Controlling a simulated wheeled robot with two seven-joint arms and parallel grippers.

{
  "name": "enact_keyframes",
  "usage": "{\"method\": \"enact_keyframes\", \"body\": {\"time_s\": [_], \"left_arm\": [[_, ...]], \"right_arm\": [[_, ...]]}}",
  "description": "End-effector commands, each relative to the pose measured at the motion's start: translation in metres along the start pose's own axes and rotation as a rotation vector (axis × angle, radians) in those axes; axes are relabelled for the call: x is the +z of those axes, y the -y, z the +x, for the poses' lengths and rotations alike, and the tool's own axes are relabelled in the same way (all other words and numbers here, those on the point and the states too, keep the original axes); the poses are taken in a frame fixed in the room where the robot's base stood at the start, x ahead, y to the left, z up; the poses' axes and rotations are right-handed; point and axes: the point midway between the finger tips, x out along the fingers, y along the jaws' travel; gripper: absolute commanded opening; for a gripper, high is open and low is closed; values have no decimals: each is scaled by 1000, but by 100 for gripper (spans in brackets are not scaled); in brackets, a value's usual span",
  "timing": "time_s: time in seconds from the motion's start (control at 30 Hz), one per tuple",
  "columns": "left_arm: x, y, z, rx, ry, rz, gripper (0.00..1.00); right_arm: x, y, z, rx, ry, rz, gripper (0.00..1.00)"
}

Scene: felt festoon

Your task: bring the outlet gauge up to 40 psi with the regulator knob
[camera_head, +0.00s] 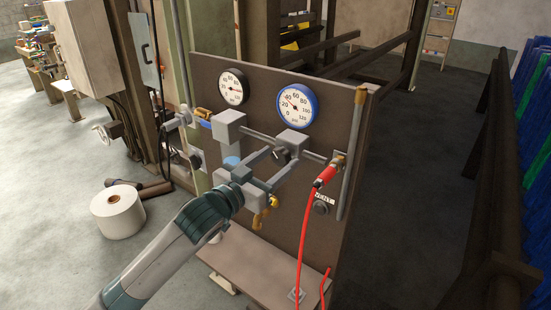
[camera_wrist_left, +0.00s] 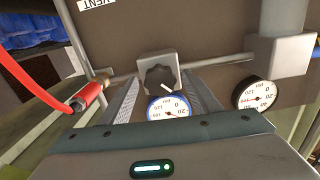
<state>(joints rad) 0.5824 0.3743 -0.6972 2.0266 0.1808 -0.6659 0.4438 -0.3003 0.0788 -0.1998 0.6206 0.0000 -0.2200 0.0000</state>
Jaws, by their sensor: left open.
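The regulator knob is dark and ribbed with a white pointer mark; it shows in the left wrist view (camera_wrist_left: 160,77) on a grey block, and small in the head view (camera_head: 281,155). My left gripper (camera_head: 285,160) is open, its two fingers reaching toward the panel on either side of the knob. In the wrist view the knob sits between and just beyond the fingertips; I cannot tell whether they touch it. The blue-rimmed gauge (camera_head: 297,106) is above the knob, its needle pointing up-left, roughly near 40; the exact reading is unclear. My right gripper is out of view.
A black-rimmed gauge (camera_head: 233,87) is at the panel's upper left. A red hose (camera_head: 301,240) hangs from a fitting at right, near a dark vent knob (camera_head: 321,207). A white roll (camera_head: 118,212) stands on the floor.

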Motion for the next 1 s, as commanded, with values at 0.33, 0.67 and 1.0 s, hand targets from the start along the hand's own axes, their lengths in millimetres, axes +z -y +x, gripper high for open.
{"method": "enact_keyframes", "body": {"time_s": [0.33,0.67,1.0], "left_arm": [[0,0,0,0,0,0,38],[-1,0,0,0,1,39,16],[-1,0,1,0,-1,286,16]], "right_arm": [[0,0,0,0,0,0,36],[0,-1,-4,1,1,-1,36],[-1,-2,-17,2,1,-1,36]]}}
